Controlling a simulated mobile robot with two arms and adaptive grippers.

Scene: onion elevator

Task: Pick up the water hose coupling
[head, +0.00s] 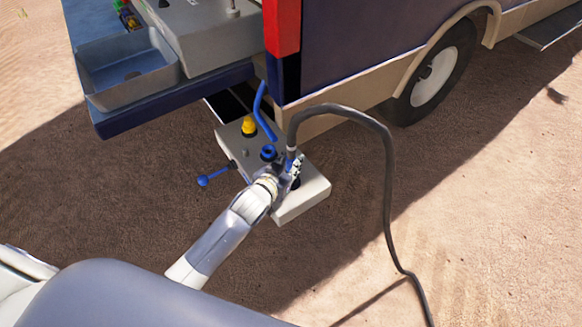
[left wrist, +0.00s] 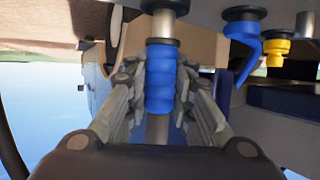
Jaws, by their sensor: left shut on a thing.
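The water hose coupling is a ribbed blue sleeve (left wrist: 160,75) on a metal stem, and it sits between the fingers in the left wrist view. My left gripper (head: 291,172) is shut on the coupling, over the right side of the pale utility box (head: 303,205). Both fingers (left wrist: 160,88) press the sleeve from its sides. A metal fitting lines up with the coupling's end; I cannot tell whether they are joined. My right gripper is out of view.
The box also carries a blue fitting (head: 268,152), a yellow cap (head: 249,125) and a blue-ended lever (head: 204,180). A bent blue pipe (head: 261,110) stands close by. The truck (head: 350,45) and grey sink (head: 125,70) are behind. Open sand lies right.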

